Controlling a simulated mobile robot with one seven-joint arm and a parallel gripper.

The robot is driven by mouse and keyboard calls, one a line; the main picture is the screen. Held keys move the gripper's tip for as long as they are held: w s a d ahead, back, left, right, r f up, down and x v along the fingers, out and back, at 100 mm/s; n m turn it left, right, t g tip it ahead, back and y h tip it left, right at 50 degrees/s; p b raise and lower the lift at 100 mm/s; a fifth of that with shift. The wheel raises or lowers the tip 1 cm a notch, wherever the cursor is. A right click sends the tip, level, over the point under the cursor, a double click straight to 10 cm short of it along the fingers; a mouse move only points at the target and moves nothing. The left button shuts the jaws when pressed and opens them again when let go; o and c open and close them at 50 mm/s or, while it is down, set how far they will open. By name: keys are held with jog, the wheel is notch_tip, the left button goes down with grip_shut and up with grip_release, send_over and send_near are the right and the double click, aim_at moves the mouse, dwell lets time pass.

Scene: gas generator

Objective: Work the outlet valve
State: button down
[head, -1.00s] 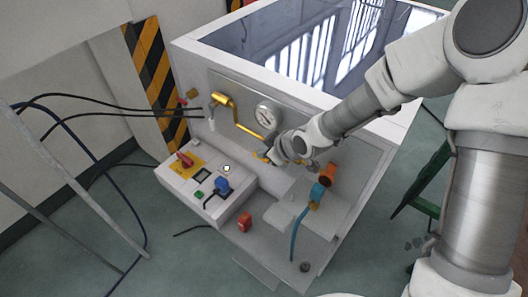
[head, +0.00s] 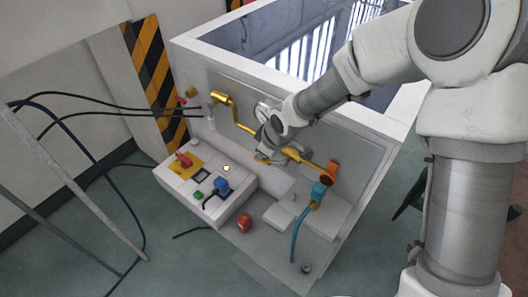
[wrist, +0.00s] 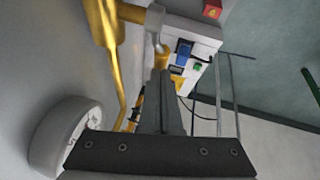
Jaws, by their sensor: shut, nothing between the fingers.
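A yellow pipe (head: 240,119) runs down the generator's front panel to the right, and a yellow fitting (head: 295,154) shows beyond my gripper. In the wrist view the yellow pipe (wrist: 107,45) is at upper left, with a grey collar (wrist: 155,20) on its branch. I cannot tell for sure which part is the outlet valve; its likely area is partly hidden by my gripper. My gripper (head: 261,156) is at the panel beside the pipe. In the wrist view its fingers (wrist: 163,78) are together and empty, with their tips close to the collar; contact is unclear.
A round gauge (wrist: 65,140) is beside my gripper. An orange fitting (head: 332,169) and a blue one (head: 318,191) are to the right. A control box (head: 205,183) with a red switch and blue plug juts out at lower left. Black cables (head: 90,112) cross at left.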

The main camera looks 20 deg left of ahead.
jog(key=f+h, duration=0.1)
jog(key=h, duration=0.1)
jog(key=f+g+h+b, duration=0.1)
jog(key=shift+a+f+h, duration=0.1)
jog(key=shift+a+h, duration=0.1)
jog(key=shift+h, duration=0.2)
jog(key=h, duration=0.1)
jog(key=f+g+h, duration=0.1)
jog(key=f+h+p, duration=0.1)
jog(key=h, duration=0.1)
jog(key=shift+d+f+n, duration=0.2)
jog(key=shift+d+n, duration=0.1)
jog(key=shift+s+d+f+g+h+b, duration=0.15)
jog(key=shift+d+f+g+h+b, duration=0.15)
jog(key=shift+d+f+h, duration=0.4)
jog(key=shift+s+d+f+g+h+b, duration=0.15)
jog(key=shift+d+f+g+h+b, duration=0.2)
jog(key=shift+h, duration=0.45)
jog(key=shift+f, duration=0.15)
